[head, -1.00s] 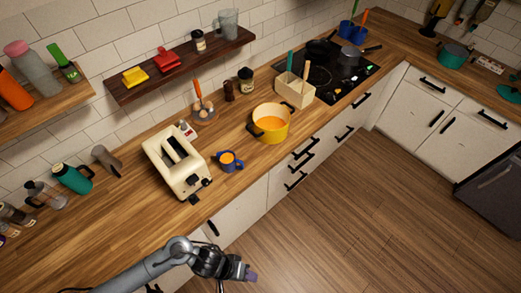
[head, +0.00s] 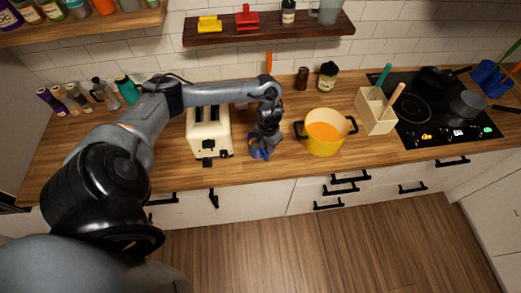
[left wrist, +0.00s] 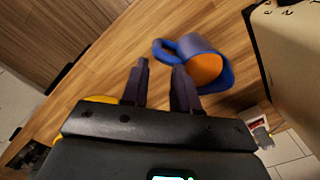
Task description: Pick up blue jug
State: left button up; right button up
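The blue jug (head: 258,153) stands on the wooden counter between the toaster and the yellow pot, partly hidden by my left gripper (head: 264,143) in the head view. In the left wrist view the jug (left wrist: 222,62) shows orange contents, with its handle (left wrist: 163,49) pointing left. My left gripper's two dark fingers (left wrist: 160,72) are apart with nothing between them. Their tips are close to the handle; whether they touch it I cannot tell. My right gripper is not in view.
The cream toaster (head: 209,135) stands just left of the jug. The yellow pot (head: 325,140) with orange contents stands to the right. A utensil box (head: 375,113) and black stove (head: 440,105) are further right. A shelf (head: 270,28) hangs above the counter.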

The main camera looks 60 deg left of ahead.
aim_at(268, 159)
pick_arm(q)
jog(key=shift+w+d+f, duration=0.1)
jog(key=shift+d+f, duration=0.05)
jog(key=shift+f, duration=2.3)
jog(key=shift+d+f, duration=0.1)
jog(key=shift+f, duration=2.35)
grip_shut()
